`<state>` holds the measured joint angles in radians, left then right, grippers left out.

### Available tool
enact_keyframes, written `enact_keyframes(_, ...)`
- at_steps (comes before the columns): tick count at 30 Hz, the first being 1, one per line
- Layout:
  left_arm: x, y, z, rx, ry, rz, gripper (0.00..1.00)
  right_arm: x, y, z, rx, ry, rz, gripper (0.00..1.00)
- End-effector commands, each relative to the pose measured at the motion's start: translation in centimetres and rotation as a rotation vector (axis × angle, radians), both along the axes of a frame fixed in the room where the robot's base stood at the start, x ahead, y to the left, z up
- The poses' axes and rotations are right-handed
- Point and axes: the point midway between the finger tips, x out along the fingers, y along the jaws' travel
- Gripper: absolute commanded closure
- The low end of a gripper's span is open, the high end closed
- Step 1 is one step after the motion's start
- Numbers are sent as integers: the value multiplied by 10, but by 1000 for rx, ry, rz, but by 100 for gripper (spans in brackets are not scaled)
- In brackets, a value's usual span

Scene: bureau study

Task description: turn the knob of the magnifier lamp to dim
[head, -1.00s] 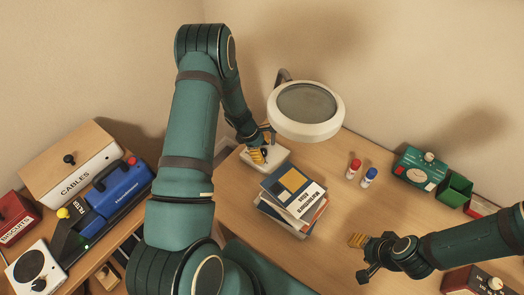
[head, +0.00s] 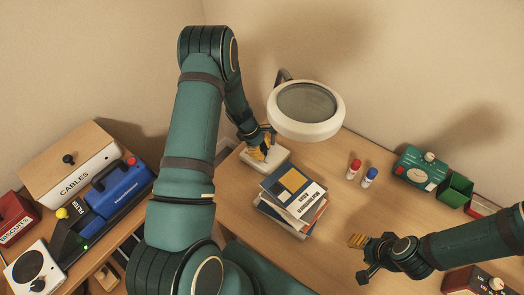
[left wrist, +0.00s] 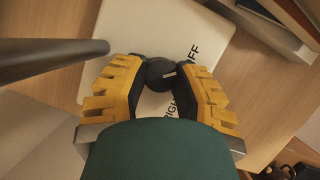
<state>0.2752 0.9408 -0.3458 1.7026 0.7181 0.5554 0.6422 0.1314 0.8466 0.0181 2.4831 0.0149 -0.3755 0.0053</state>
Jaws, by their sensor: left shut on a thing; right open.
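The magnifier lamp has a round white head (head: 306,110) with a grey lens, above the back of the desk. Its white base (head: 280,167) sits on the desk behind the book stack. My left gripper (head: 258,153) is down at the base. In the left wrist view, its yellow fingers (left wrist: 160,82) are shut on the black knob (left wrist: 161,71), one finger on each side. The knob has a pale pointer line. Lettering on the base reads "OFF" and part of "BRIGHT"; the rest is hidden. My right gripper (head: 364,257) is open and empty above the desk at right.
A stack of books and disks (head: 291,199) stands in front of the base. A red marker (head: 354,168) and a blue marker (head: 369,177) stand mid-desk. A green meter (head: 419,167) and a green bin (head: 454,188) are at right. The lamp post (left wrist: 50,58) runs close beside the left gripper.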

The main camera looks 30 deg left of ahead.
Motion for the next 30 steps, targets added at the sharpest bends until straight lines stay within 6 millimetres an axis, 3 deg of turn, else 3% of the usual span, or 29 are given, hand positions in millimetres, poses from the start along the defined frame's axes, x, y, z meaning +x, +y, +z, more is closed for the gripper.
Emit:
enact_keyframes(18,1,1,-3,1,2,-516,100,-4,1,-24,0,9,7,53)
enact_keyframes(30,1,1,-2,0,3,-678,100,-6,2,-31,2,16,12,53)
